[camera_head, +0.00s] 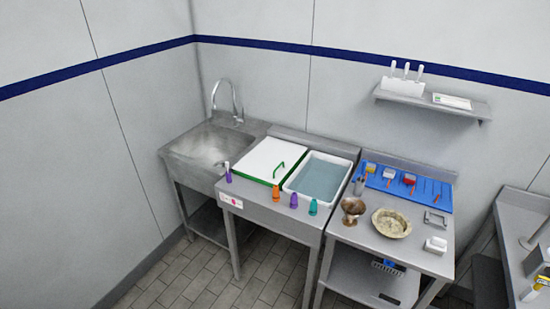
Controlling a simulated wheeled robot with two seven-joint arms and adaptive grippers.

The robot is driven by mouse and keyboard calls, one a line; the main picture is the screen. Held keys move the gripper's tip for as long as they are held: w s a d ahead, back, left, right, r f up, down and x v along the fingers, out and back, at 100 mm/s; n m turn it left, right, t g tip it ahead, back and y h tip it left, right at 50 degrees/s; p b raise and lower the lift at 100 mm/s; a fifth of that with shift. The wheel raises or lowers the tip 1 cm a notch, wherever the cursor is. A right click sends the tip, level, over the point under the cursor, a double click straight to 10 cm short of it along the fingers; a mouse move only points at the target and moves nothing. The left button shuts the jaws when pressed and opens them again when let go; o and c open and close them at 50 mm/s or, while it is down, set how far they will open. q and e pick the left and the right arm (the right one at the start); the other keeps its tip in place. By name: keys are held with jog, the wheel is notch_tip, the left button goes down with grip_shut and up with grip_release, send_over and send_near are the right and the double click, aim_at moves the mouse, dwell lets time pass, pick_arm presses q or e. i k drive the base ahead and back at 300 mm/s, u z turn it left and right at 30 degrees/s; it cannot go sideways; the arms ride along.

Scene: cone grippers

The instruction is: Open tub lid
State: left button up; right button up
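The tub lid (264,157) is a flat white panel with a green front edge. It lies on the steel counter, between the sink and an open white tub. A green handle (279,170) stands up on its right part. The lid looks flat and closed, and whatever lies beneath it is hidden. The open white tub (294,187) to its right holds bluish water. Neither of my grippers is in view.
A sink (212,143) with a tall faucet (226,98) is on the left. Small coloured bottles (276,193) line the counter's front edge. The right table holds a bowl (391,223), a brown goblet (353,209) and a blue mat (433,192). A wall shelf (432,103) hangs above.

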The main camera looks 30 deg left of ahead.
aim_at(272, 159)
jog(key=k, duration=0.6)
jog(key=u, duration=0.7)
jog(key=i, duration=0.45)
jog(key=u, duration=1.1)
jog(key=i, duration=1.4)
jog(key=z, duration=0.7)
jog(key=i, duration=0.6)
jog(key=z, duration=0.55)
